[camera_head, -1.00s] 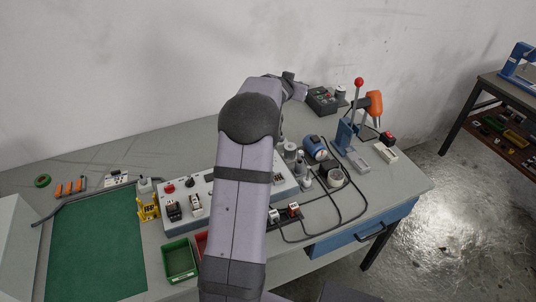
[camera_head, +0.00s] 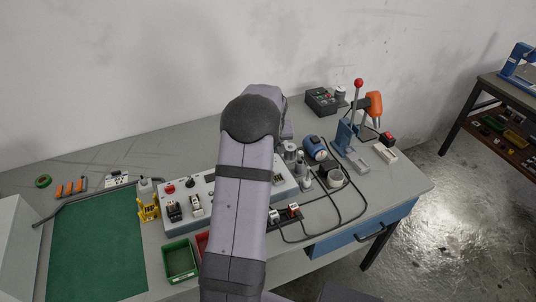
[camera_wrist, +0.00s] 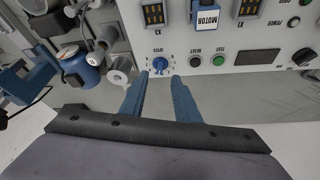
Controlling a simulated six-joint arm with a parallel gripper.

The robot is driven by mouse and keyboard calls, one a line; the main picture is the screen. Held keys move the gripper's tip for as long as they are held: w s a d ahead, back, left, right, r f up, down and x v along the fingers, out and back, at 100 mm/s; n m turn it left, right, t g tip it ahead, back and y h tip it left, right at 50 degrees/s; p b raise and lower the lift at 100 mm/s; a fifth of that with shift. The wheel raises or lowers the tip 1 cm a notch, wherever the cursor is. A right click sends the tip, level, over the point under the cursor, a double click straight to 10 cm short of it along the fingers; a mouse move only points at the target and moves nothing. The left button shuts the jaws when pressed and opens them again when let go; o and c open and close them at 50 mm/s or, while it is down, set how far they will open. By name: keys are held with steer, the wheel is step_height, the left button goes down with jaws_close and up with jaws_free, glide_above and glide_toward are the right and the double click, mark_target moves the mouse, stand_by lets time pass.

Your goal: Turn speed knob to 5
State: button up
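The speed knob (camera_wrist: 159,63) is a small blue dial with a white scale around it, on the light panel (camera_wrist: 225,57) in the wrist view. A "SPEED" label sits above it; I cannot read the pointer's setting. My gripper (camera_wrist: 160,76) has two blue fingers, apart with nothing between them. Their tips lie just below the knob in the picture, one to each side; contact is not visible. In the head view my arm hides the knob and the gripper, and part of the control panel (camera_head: 181,209).
Beside the knob are a black reset button (camera_wrist: 195,62) and a green start button (camera_wrist: 218,59). A blue motor (camera_wrist: 86,73) and a grey cylinder (camera_wrist: 116,77) stand left of the fingers. A green tray (camera_head: 180,262) lies at the bench front.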

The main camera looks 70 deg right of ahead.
steer(key=shift+p+x, duration=1)
steer(key=shift+x, duration=2.05)
jaws_close()
